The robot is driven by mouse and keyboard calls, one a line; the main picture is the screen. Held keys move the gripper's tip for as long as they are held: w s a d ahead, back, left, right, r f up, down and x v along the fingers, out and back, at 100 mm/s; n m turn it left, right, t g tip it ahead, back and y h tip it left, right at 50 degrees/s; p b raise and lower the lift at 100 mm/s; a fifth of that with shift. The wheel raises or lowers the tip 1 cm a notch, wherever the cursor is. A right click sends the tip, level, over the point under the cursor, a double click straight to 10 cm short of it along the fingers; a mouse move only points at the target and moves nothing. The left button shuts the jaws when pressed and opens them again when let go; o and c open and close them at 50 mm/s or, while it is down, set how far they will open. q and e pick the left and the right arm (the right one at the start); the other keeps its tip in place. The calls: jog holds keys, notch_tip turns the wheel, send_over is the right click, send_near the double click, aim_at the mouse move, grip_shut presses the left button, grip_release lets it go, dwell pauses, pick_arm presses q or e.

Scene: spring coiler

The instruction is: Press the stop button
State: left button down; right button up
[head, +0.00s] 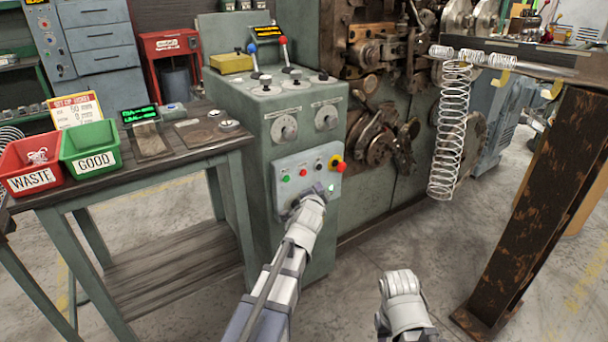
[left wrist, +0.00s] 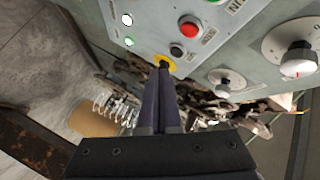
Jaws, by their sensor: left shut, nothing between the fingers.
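The button panel (head: 308,180) is on the front of the green machine cabinet. A red button (head: 303,172) sits right of a green button (head: 286,178). The red button (left wrist: 190,26) also shows in the left wrist view, with a black button beside it. A red mushroom button (head: 337,167) on a yellow base is at the panel's upper right. My left gripper (left wrist: 163,66) is shut and empty, its tips overlapping the yellow base in the wrist view. I cannot tell whether they touch; the mushroom cap is hidden there. My right gripper (head: 402,284) is low, its fingers not discernible.
Dials (head: 284,128) and levers are above the panel. A workbench (head: 180,162) with a red WASTE bin (head: 30,165) and a green GOOD bin (head: 90,148) stands left. A spring (head: 447,130) hangs at right near a rusty post (head: 535,200). Floor between is clear.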

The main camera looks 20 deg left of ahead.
pick_arm(q)
jog(key=shift+w+a, duration=0.85)
jog(key=shift+a, duration=0.25)
jog(key=shift+w+a, duration=0.8)
jog(key=shift+a, duration=0.3)
dwell(0.5)
jog(key=shift+w+a, duration=0.3)
jog(key=shift+w+a, duration=0.2)
jog(key=shift+a, duration=0.15)
dwell(0.6)
jog(key=shift+s+d, duration=0.1)
jog(key=shift+d, duration=0.05)
dwell(0.3)
jog(key=shift+s+d, duration=0.4)
jog(key=shift+d, duration=0.1)
jog(key=shift+s+d, duration=0.8)
jog(key=shift+d, duration=0.2)
jog(key=shift+s+d, duration=0.75)
jog(key=shift+d, duration=0.25)
